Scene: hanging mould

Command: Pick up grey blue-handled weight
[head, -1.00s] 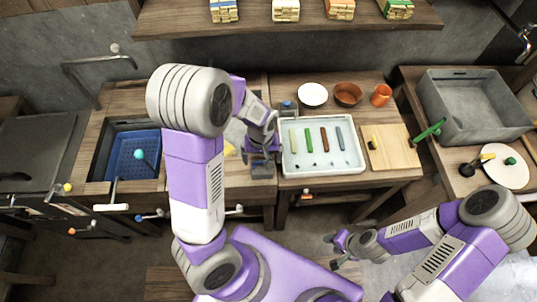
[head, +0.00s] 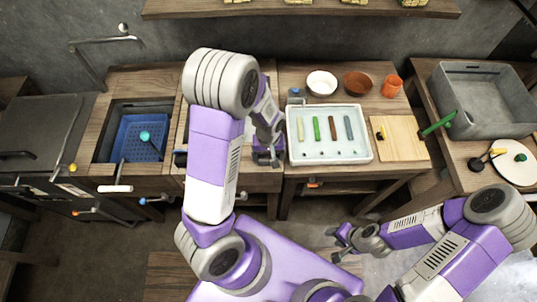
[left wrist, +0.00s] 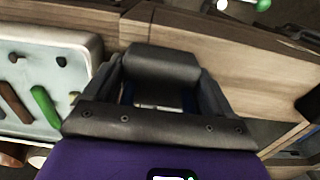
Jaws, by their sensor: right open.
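A small grey thing with a blue top (head: 296,96), which looks like the blue-handled weight, stands on the counter at the upper left corner of the white tray in the head view. My left gripper (head: 267,158) is below and left of it, over the counter by the tray's left side, apart from it. I cannot make out the weight there. My right gripper (head: 343,243) is open and empty, low in front of the counter.
The white tray (head: 331,157) holds several coloured bars. Behind it are a white bowl (head: 321,82), a brown bowl (head: 357,82) and an orange cup (head: 392,86). A wooden board (head: 405,147) lies right. A blue basin (head: 130,150) sits left.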

